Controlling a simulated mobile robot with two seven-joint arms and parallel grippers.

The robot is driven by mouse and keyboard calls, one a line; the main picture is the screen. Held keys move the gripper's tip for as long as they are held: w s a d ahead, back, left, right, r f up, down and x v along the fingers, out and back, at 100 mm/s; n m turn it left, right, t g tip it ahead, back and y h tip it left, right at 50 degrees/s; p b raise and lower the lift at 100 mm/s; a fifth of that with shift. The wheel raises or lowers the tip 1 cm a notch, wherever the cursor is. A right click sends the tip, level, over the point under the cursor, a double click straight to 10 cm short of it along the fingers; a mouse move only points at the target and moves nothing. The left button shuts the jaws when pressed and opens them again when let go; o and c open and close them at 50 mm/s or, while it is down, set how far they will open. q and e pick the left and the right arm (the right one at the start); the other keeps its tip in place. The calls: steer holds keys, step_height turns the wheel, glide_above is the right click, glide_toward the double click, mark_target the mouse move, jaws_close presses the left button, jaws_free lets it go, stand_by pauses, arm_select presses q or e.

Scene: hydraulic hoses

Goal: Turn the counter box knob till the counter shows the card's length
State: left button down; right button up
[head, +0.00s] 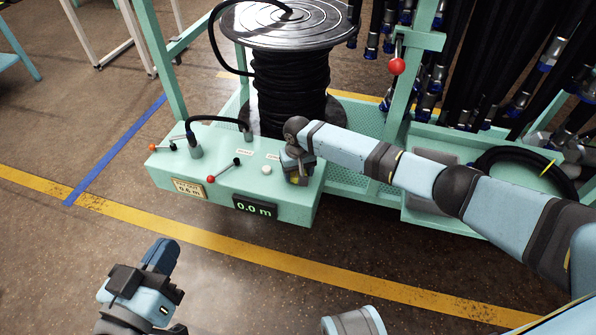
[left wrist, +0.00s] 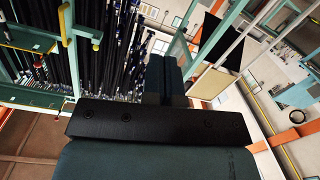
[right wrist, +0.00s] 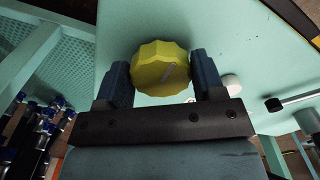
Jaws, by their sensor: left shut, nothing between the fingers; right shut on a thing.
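The mint-green counter box (head: 235,195) stands at the front of the hose rack. Its counter display (head: 254,207) reads 0.0 m. The card (head: 189,188) on its front face appears to read 0.6 m, in small print. My right gripper (right wrist: 162,80) is shut on the knob, one finger on each side. In the head view my right gripper (head: 297,168) mostly hides the knob. My left gripper (head: 160,256) is shut and empty, above the floor in front of the box.
A white button (head: 266,170) and a red-knobbed lever (head: 211,180) are on the box top, left of the knob. A black hose reel (head: 290,80) stands behind. Hanging hoses (head: 500,60) fill the right. The floor in front is clear.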

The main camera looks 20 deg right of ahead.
steer(key=n+p, duration=0.1)
steer(key=p, duration=0.2)
steer(key=n+p, duration=0.2)
steer(key=p, duration=0.1)
steer(key=shift+s+r+n, duration=0.1)
steer(key=shift+r+n, duration=0.2)
steer(key=shift+d+f+n+p, duration=0.1)
steer(key=shift+f+n+p, duration=0.15)
steer(key=shift+n+p, duration=0.35)
arm_select(q)
step_height(320, 180, up, 6)
steer(key=a+n+t+y, duration=0.1)
steer(key=t, duration=0.1)
steer(key=shift+a, duration=0.25)
arm_select(e)
steer(key=shift+n, duration=0.4)
arm_select(q)
steer(key=shift+w+a+f, duration=0.1)
steer(key=shift+a, duration=0.05)
arm_select(e)
steer(key=shift+n, duration=0.4)
arm_select(q)
steer(key=shift+f, duration=0.1)
steer(key=shift+f+y, duration=0.3)
steer(key=shift+a+f+g+p, duration=0.2)
steer(key=shift+f+g+p, duration=0.1)
steer(key=shift+f+p, duration=0.15)
arm_select(e)
steer(key=shift+n, duration=1.1)
